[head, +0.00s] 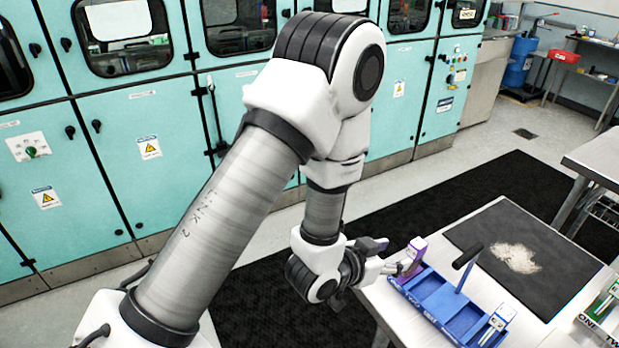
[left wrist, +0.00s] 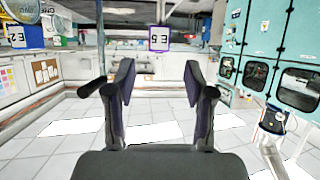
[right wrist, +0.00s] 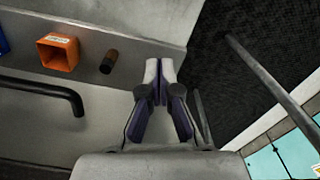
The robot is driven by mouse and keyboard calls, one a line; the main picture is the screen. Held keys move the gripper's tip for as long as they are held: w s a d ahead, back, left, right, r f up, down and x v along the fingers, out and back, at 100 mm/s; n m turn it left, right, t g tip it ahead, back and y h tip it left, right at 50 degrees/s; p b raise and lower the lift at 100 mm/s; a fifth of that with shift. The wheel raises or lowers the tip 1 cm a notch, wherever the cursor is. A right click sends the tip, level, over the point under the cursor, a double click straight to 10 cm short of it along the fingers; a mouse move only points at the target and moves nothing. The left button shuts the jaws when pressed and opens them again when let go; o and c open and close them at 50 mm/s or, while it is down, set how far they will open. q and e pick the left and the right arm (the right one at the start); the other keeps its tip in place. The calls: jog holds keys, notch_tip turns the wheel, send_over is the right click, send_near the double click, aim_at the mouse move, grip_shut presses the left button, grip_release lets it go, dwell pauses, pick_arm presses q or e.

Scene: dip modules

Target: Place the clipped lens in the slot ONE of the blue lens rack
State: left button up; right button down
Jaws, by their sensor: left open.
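The blue lens rack (head: 462,318) with an upright dark handle stands on the grey table in the head view. A purple piece with a white top (head: 410,257) stands at the rack's far left end. A second piece, white with a coloured label (head: 497,321), stands at its near right end. My left gripper (head: 383,258) is open beside the purple piece. In the left wrist view a purple-edged card (left wrist: 159,38) shows beyond and between the open fingers (left wrist: 157,75), apart from them. My right gripper (right wrist: 160,75) shows only in its wrist view; its fingertips meet with nothing visible between them.
A dark mat with pale powder (head: 518,258) lies behind the rack. Another rack with green parts (head: 604,310) is at the right edge. In the right wrist view, an orange box (right wrist: 58,52), a brown cylinder (right wrist: 109,61) and a black bar (right wrist: 45,88) are left of the gripper.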

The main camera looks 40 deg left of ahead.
pick_arm(q)
jog(key=s+f+g, duration=0.1)
jog(key=s+f, duration=0.1)
jog(key=f, duration=0.1)
jog(key=s+a+f+g+y, duration=0.1)
jog(key=f, duration=0.3)
jog(key=s+f+n+g, duration=0.1)
jog(key=s+f, duration=0.1)
jog(key=f, duration=0.1)
jog(key=shift+s+a+f+g, duration=0.3)
jog(key=shift+s+a+g, duration=0.05)
jog(key=shift+g, duration=0.05)
jog(key=s+a+f+n+g+y, duration=0.1)
jog(key=s+f+g, duration=0.3)
jog(key=s+f, duration=0.3)
jog(key=s+a+f+n+g+y, duration=0.1)
jog(key=s+f+g, duration=0.3)
jog(key=s, duration=0.9)
notch_tip(320, 180, down, 4)
jog(key=shift+s+a+r+g, duration=0.15)
jog(key=shift+s+a+g, duration=0.1)
jog(key=shift+a+g, duration=0.25)
